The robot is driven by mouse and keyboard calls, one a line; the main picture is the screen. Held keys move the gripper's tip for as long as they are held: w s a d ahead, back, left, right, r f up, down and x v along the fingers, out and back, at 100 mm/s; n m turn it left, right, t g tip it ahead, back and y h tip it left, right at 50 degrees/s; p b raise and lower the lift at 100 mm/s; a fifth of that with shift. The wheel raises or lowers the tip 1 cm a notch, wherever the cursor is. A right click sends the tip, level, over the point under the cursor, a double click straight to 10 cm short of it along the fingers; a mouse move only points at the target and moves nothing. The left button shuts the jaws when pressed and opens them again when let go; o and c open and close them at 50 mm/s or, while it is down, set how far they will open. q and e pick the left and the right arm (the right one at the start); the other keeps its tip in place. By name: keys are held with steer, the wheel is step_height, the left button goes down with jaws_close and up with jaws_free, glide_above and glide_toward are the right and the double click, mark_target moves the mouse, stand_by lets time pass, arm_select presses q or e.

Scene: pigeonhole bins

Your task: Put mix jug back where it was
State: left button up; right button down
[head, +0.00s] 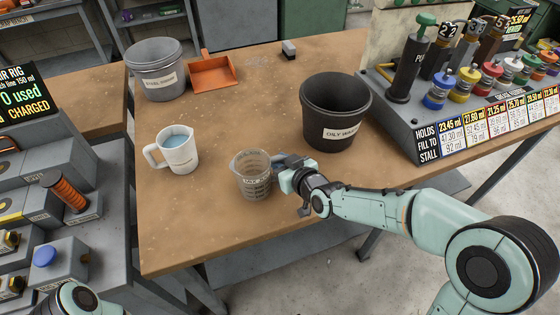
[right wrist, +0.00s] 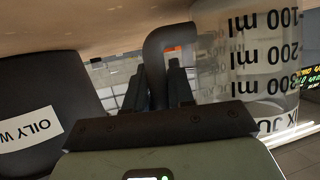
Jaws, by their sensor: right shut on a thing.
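The mix jug (head: 253,176) is a clear measuring jug with dark markings, upright at the front of the wooden bench. I cannot tell whether its base touches the bench top. It also shows upside down in the right wrist view (right wrist: 262,62). My right gripper (head: 288,174) is shut on the jug's dark handle (right wrist: 160,55), on the jug's right side. Whether the jug holds any liquid is unclear. My left gripper is out of view; only part of my left arm shows at the bottom left.
A white jug with blue liquid (head: 178,150) stands left of the mix jug. A black oily waste bin (head: 335,110) is behind right. A grey bucket (head: 157,72), an orange dustpan (head: 212,72) and a dispenser rack (head: 420,125) stand farther back. The bench's front left is clear.

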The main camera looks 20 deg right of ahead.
steer(key=c, duration=1)
jaws_free()
steer(key=shift+r, duration=0.1)
steer(key=shift+s+r+p, duration=0.1)
steer(key=shift+r+p, duration=0.1)
steer(key=shift+p, duration=0.15)
steer(key=v, duration=1.1)
steer(key=shift+s+d, duration=0.1)
steer(key=shift+s, duration=0.25)
